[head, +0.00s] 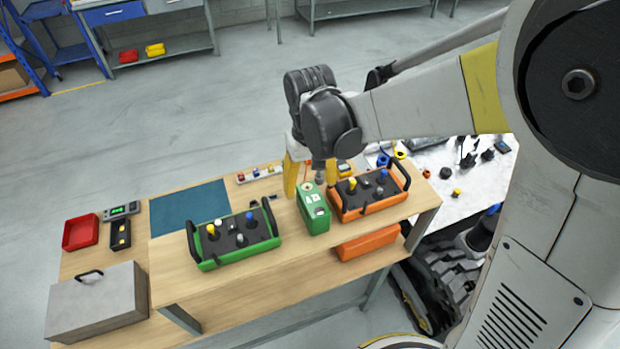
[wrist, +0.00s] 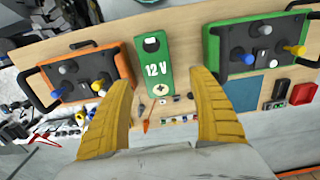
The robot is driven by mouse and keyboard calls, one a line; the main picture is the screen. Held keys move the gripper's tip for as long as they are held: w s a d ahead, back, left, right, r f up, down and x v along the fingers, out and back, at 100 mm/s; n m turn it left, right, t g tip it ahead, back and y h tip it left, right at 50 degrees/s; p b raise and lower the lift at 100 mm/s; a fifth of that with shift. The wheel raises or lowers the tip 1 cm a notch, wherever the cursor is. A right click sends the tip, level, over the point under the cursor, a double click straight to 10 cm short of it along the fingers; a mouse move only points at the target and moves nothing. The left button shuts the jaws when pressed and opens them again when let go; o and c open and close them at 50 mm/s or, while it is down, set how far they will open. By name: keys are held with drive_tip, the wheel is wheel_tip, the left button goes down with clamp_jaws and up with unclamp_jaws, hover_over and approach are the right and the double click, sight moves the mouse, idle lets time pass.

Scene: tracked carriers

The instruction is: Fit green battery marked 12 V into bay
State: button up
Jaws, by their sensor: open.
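The green battery (head: 313,212) stands on the wooden bench between a green control box (head: 233,238) and an orange control box (head: 370,192). In the wrist view the battery (wrist: 154,68) reads 12 V, has a black part at one end and a round mark at the other. My gripper (head: 311,190) is open above the battery, with its yellow fingers to either side. In the wrist view the gripper's fingers (wrist: 160,76) frame the battery's lower part; nothing is held. I cannot make out a bay in either view.
Both control boxes carry knobs and black handles close beside the battery. A teal mat (head: 190,207), red tray (head: 80,232) and grey case (head: 96,302) lie to the left. An orange block (head: 367,243) sits below the top. Small parts lie behind the battery.

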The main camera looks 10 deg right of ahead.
sight(313, 199)
drive_tip(key=f, duration=0.5)
drive_tip(key=shift+s+d+f, duration=0.1)
drive_tip(key=shift+s+d, duration=0.15)
drive_tip(key=shift+d, duration=0.05)
drive_tip(key=shift+s, duration=0.1)
drive_tip(key=c, duration=1.5)
